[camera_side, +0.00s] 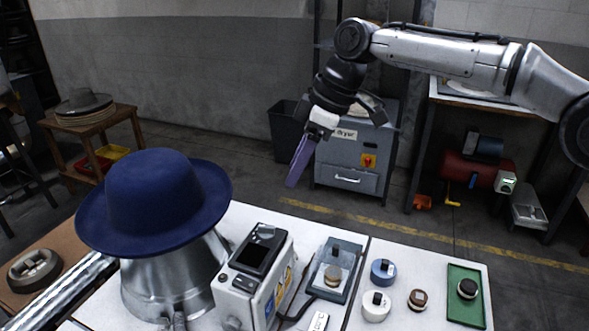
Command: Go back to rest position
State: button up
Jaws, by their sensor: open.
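A dark blue felt hat (153,197) with a wide brim sits on top of a metal cone-shaped press form (170,280) at the left of the work table. My gripper (303,160) hangs in the air above and behind the table, to the right of the hat and well apart from it. A long purple finger (300,162) points down from it. My gripper is open and holds nothing that I can see. The far side of the gripper is partly hidden.
A control box (258,270) stands beside the press. A grey tray (337,268), several small round weights and a green tray (465,296) lie on the white table to the right. Behind are a grey cabinet (345,172), a black bin (285,130) and a wooden stool (92,126).

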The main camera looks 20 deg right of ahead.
jog(key=s+d+r+m+t, duration=0.15)
jog(key=s+d+r, duration=0.25)
jog(key=d+r, duration=0.55)
jog(key=s+d+r+m+t+h, duration=0.1)
jog(key=s+d+r+m+t, duration=0.1)
jog(key=s+d, duration=0.6)
jog(key=s+d+f+m+h, duration=0.1)
jog(key=s+d+f+m, duration=0.2)
jog(key=s, duration=0.4)
jog(key=s+d+f+m+h, duration=0.1)
jog(key=s+d+f, duration=0.1)
jog(key=s+d, duration=0.35)
jog(key=s+d+f+m+h, duration=0.1)
jog(key=s+f+m, duration=0.3)
jog(key=s+f, duration=0.4)
notch_tip(320, 180, down, 4)
jog(key=shift+s+d+f, duration=0.25)
jog(key=shift+s+d, duration=0.15)
jog(key=shift+d, duration=0.2)
jog(key=shift+m, duration=0.25)
